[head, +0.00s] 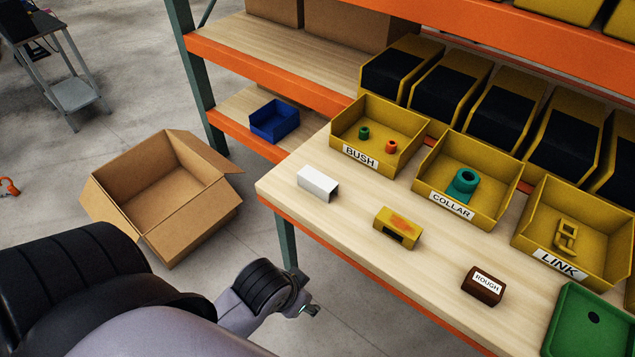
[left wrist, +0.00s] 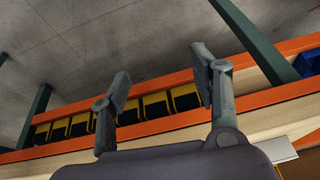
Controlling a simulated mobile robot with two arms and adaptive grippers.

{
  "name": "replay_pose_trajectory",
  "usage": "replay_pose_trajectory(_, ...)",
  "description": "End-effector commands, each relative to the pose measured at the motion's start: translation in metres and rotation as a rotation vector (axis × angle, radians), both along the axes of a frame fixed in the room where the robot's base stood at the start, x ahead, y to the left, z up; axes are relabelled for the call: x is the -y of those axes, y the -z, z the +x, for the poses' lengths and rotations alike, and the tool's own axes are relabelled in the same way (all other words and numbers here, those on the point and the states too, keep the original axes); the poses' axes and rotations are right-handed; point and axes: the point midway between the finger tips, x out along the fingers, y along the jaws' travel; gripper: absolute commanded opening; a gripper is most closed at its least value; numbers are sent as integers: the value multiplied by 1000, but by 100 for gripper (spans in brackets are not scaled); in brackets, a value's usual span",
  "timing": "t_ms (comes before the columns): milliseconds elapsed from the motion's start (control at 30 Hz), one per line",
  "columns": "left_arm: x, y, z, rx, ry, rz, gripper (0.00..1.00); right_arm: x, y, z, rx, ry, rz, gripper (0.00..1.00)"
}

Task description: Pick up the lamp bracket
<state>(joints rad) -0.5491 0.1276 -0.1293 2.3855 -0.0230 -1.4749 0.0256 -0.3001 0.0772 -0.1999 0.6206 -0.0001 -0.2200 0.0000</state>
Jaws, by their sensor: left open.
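I cannot tell for sure which thing is the lamp bracket. Loose on the wooden shelf board lie a white block (head: 318,184), a yellow block with an orange patch (head: 397,228) and a brown block labelled ROUGH (head: 482,286). A yellow forked part (head: 567,236) lies in the LINK bin (head: 592,212). A green ring part (head: 463,185) stands in the COLLAR bin (head: 493,213). My left gripper (left wrist: 163,88) is open, with nothing between its fingers. In the head view my left arm reaches in below the shelf's front edge. My right gripper is not in view.
The BUSH bin (head: 407,153) holds a green and an orange bush. Dark-fronted yellow bins stand behind. A green tray (head: 562,338) is at the lower right. An open cardboard box (head: 185,232) stands on the floor left. A blue bin (head: 275,121) sits on a lower shelf.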

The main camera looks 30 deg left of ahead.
Motion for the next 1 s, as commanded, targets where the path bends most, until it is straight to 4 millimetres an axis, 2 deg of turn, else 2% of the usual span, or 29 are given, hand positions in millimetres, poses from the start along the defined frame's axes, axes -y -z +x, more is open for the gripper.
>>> replay_pose_trajectory(33,-5,-20,20,88,-19,16,57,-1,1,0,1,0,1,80)
replay_pose_trajectory(200,-18,-61,90,366,-81,52,57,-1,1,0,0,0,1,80)
replay_pose_trajectory(367,-22,-106,151,634,-97,61,57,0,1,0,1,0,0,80)
replay_pose_trajectory(467,-19,-147,190,840,-80,55,57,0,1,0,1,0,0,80)
replay_pose_trajectory(567,-6,-205,229,1097,-16,29,57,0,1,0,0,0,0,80)
replay_pose_trajectory(600,3,-231,241,1207,31,12,57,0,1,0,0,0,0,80)
replay_pose_trajectory(700,36,-293,260,1460,202,-49,57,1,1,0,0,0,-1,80)
replay_pose_trajectory(800,76,-338,261,1641,444,-117,57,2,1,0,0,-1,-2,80)
replay_pose_trajectory(900,117,-359,251,1728,740,-179,57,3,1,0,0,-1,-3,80)
replay_pose_trajectory(1000,148,-355,239,1702,1061,-222,57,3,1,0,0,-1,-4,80)
